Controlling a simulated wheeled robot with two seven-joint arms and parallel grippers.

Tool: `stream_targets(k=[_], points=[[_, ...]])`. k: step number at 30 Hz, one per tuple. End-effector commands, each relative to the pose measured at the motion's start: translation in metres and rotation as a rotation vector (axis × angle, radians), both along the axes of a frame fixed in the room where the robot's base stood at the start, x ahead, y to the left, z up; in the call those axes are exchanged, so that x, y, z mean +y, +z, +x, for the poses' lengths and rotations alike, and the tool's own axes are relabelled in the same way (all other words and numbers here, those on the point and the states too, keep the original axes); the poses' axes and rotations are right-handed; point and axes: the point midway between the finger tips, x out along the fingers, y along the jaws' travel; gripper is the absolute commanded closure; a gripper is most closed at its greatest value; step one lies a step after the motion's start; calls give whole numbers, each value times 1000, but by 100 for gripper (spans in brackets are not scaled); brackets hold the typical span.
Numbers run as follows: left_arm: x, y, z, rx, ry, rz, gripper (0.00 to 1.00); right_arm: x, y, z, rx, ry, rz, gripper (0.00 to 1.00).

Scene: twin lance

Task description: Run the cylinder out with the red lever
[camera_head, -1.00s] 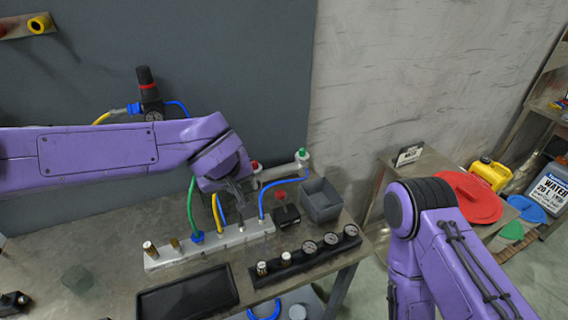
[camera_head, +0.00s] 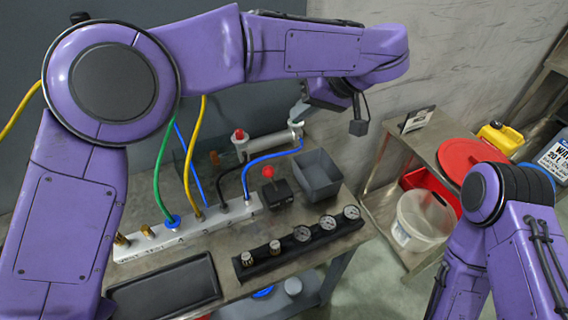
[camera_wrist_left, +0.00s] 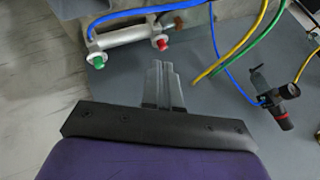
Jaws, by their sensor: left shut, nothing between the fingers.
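The red lever (camera_head: 268,171) is a red knob on a small black box (camera_head: 277,192), on the bench in front of the cylinder. The grey cylinder (camera_head: 265,148) lies along the back of the bench, with a red fitting at its left end and a green one at its right end. It also shows at the top of the left wrist view (camera_wrist_left: 130,38). How far its rod stands out is unclear. My left gripper (camera_head: 298,112) is shut and empty, raised near the cylinder's right end and apart from the lever. My right gripper is out of view.
A white manifold (camera_head: 190,236) with green, yellow, blue and black hoses lies left of the lever. A grey bin (camera_head: 318,176) stands right of it. A gauge strip (camera_head: 285,250) and black tray (camera_head: 165,290) lie in front.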

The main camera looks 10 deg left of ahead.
Motion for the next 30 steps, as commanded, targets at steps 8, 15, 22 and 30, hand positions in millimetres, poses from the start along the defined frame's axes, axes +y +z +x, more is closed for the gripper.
stream_targets(k=[8, 15, 22, 30], points=[[-26, -8, -23, 80, 87, 53, 100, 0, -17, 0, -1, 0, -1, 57], [6, -45, -19, 82, 85, 52, 100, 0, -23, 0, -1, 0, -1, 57], [35, -81, -19, 82, 82, 51, 100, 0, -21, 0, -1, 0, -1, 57], [41, -105, -37, 78, 83, 51, 100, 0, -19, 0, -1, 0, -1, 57]])
